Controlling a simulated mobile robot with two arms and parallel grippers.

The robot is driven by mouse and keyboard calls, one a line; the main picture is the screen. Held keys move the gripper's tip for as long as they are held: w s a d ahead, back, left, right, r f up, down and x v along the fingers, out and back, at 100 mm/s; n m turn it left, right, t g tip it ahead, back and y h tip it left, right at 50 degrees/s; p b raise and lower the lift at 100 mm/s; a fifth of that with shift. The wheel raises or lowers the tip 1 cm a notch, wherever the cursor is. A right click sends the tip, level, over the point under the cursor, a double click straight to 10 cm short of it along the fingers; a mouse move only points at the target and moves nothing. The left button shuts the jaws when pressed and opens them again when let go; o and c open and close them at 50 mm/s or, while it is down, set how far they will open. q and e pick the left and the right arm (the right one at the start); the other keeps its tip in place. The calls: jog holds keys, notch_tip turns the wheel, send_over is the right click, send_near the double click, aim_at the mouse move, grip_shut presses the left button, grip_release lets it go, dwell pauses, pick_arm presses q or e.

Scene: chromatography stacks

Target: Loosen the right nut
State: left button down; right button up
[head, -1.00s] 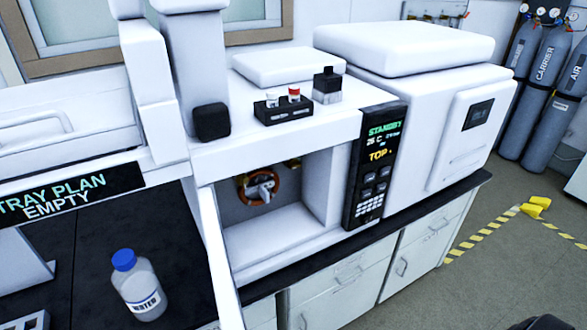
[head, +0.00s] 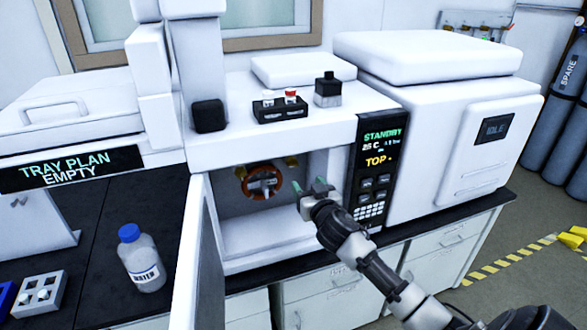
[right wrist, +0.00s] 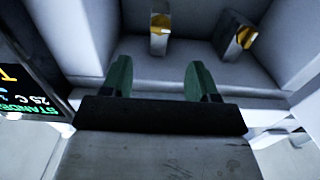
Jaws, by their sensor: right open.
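The right nut (head: 291,161) is a small brass fitting at the upper right inside the open compartment. A second brass nut (head: 240,172) is at the upper left, with a red-brown ring (head: 263,182) between them. My right gripper (head: 309,188) is at the compartment's opening, in front of and below the right nut, open and empty. In the right wrist view its green fingertips (right wrist: 158,78) are spread apart. Two yellow nuts on grey blocks lie beyond; the one ahead of the fingers (right wrist: 160,22) appears to be the right nut. My left gripper is not in view.
The control panel (head: 377,170) stands just right of the opening. An open white door (head: 195,255) bounds it on the left. A black vial rack (head: 280,110) and a dark bottle (head: 328,90) stand on top. A water bottle (head: 142,262) stands on the left counter.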

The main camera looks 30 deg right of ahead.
aim_at(294, 166)
jog(key=p+x, duration=0.1)
jog(key=x, duration=0.7)
jog(key=shift+w, duration=0.3)
jog(key=shift+w+d, duration=0.1)
jog(key=shift+w, duration=0.45)
jog(key=shift+c, duration=0.2)
jog(key=c, duration=0.9)
jog(key=shift+f, duration=0.1)
